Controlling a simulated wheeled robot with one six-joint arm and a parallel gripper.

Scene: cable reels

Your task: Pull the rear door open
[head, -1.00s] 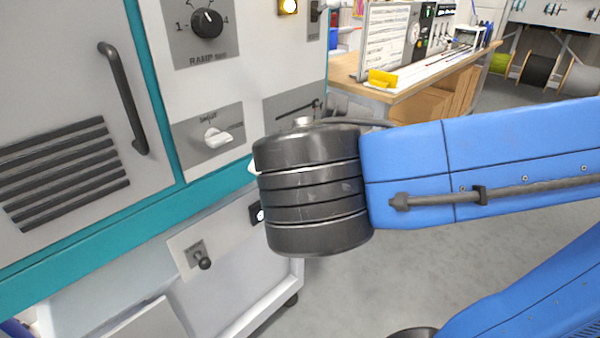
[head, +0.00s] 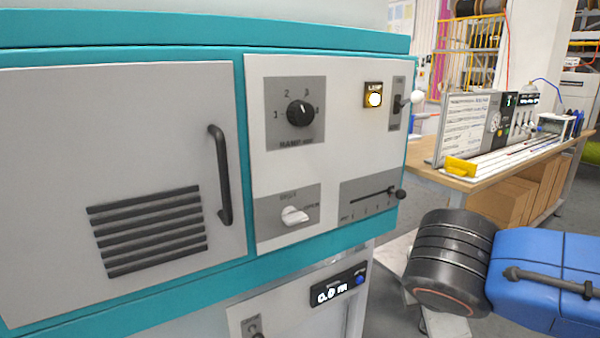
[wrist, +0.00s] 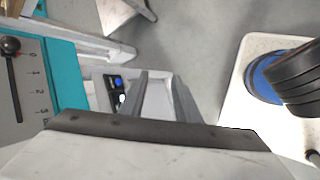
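A light grey door (head: 120,150) with black vent slats fills the left of the teal-framed machine in the head view. It looks shut, flush with its frame. A black vertical bar handle (head: 221,175) is on its right side. I cannot tell from a label whether this is the rear door. My gripper (wrist: 160,78) shows in the wrist view as two grey fingers with a gap between them, holding nothing. It is over the floor beside the machine, away from the handle. In the head view only my arm shows at the lower right; the fingers are hidden.
The control panel (head: 345,125) right of the door has a black dial (head: 300,113), a white switch (head: 294,215), a slider knob (head: 400,194) and a lit lamp (head: 375,99). A wooden workbench (head: 500,172) stands behind at the right. The space before the door looks clear.

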